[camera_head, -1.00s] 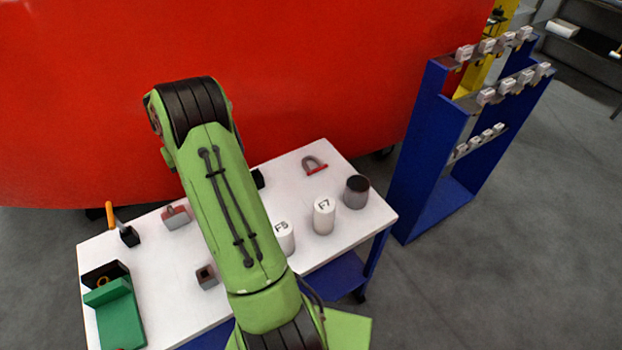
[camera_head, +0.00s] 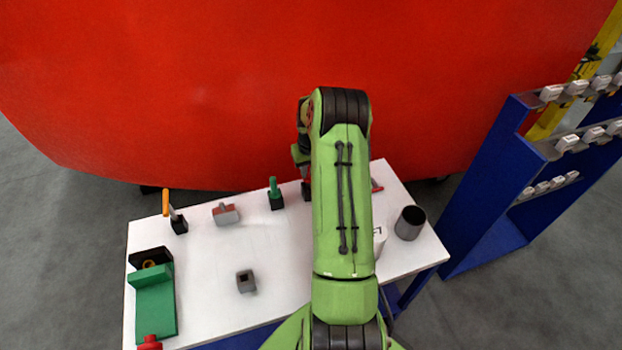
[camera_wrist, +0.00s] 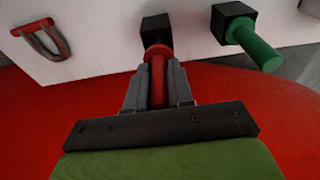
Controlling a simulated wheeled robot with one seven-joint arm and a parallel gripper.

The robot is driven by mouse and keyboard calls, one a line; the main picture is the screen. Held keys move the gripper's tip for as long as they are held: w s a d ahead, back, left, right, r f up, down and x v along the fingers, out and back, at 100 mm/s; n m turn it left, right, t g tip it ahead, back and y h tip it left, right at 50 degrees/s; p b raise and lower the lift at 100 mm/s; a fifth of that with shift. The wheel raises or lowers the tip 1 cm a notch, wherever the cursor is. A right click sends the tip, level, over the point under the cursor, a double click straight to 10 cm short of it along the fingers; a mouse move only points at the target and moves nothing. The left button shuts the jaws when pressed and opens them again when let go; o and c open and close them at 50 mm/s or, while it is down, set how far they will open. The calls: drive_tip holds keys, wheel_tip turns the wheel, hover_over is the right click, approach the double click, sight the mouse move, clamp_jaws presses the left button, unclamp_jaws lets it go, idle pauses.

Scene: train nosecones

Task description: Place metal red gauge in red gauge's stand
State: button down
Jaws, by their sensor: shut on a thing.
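My gripper (camera_wrist: 157,70) is shut on the red gauge (camera_wrist: 158,62) by its handle in the wrist view. The gauge's red collar is at the opening of a black block stand (camera_wrist: 156,28) and looks in line with it. I cannot tell how deep the gauge sits. In the head view my arm covers most of the gripper and gauge; the dark stand (camera_head: 306,190) shows just left of the arm.
A green gauge (camera_wrist: 258,48) stands in a black block beside the red one. A U-shaped piece with a red bar (camera_wrist: 42,38) lies on the other side. An orange-handled tool (camera_head: 166,202), grey square block (camera_head: 246,281) and dark cup (camera_head: 409,222) stand on the white table (camera_head: 210,305).

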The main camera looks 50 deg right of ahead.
sight(309, 177)
wheel_tip(309, 177, down, 3)
drive_tip(key=shift+f, duration=0.15)
drive_tip(key=c, duration=1.4)
unclamp_jaws()
drive_tip(key=shift+f, duration=0.15)
drive_tip(key=shift+c, duration=0.2)
drive_tip(key=o, duration=0.4)
drive_tip(key=shift+o, duration=0.2)
